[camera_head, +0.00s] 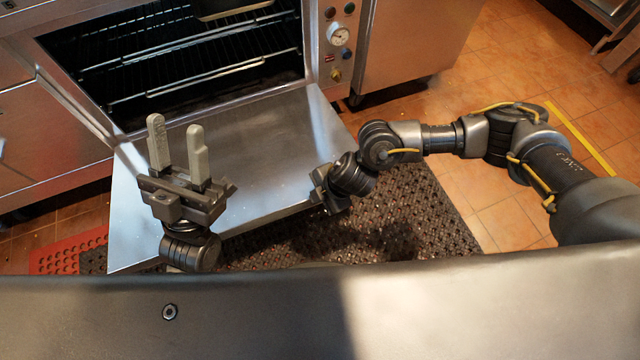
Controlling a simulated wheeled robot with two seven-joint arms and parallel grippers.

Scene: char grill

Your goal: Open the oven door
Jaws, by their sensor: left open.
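The oven door (265,150) is folded down, lying out in front of the oven (312,45) with its inner metal face up. The oven's dark cavity with wire racks (190,65) is exposed. My left gripper (176,124) is over the left part of the door, its two pale fingers pointing up and apart, open and empty. My right arm reaches in from the right. Its gripper (326,188) is at the door's front right corner; its fingers are hidden, so I cannot tell whether it grips or touches the door.
A control panel with a round gauge (338,36) and knobs is right of the oven opening. A dark perforated mat (420,215) lies on the tiled floor, with a red mat (70,255) at left. Tiled floor at right (510,220) is clear.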

